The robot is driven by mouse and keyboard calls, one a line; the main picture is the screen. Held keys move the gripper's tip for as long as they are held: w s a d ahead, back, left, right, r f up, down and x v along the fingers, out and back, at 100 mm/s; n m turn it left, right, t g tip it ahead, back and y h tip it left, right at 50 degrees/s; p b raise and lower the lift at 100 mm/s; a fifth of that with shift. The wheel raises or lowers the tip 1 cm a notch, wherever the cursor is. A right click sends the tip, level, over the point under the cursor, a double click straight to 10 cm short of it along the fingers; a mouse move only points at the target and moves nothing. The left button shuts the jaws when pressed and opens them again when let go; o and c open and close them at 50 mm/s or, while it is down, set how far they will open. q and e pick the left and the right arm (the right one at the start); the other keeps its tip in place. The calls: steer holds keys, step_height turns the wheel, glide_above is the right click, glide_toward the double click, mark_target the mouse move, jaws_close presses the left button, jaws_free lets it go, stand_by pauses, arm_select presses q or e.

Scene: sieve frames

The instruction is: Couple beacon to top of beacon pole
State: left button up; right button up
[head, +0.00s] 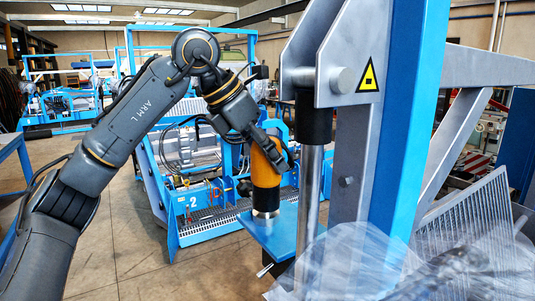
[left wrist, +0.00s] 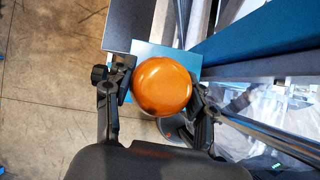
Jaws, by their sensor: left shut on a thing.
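The beacon is an orange cylinder with a rounded top (head: 266,172). It stands roughly upright in the head view, with a silver ring at its lower end just over a light-blue plate (head: 280,238). My left gripper (head: 268,150) is shut around the beacon's upper part. In the left wrist view the beacon (left wrist: 161,86) is seen from above, between the two fingers of the left gripper (left wrist: 162,92). I cannot clearly make out the beacon pole, nor tell whether the silver ring touches the plate or a pole. My right gripper is not in view.
A silver rod (head: 311,190) and a large blue upright beam (head: 408,120) stand close to the right of the beacon. Clear plastic film (head: 350,262) covers the lower right. A blue machine frame (head: 200,215) stands behind. Bare floor (head: 125,240) lies to the left.

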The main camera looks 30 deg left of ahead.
arm_select(q)
steer(key=shift+f+b, duration=0.35)
steer(key=shift+f, duration=0.2)
steer(key=o, duration=1.5)
steer(key=v, duration=1.2)
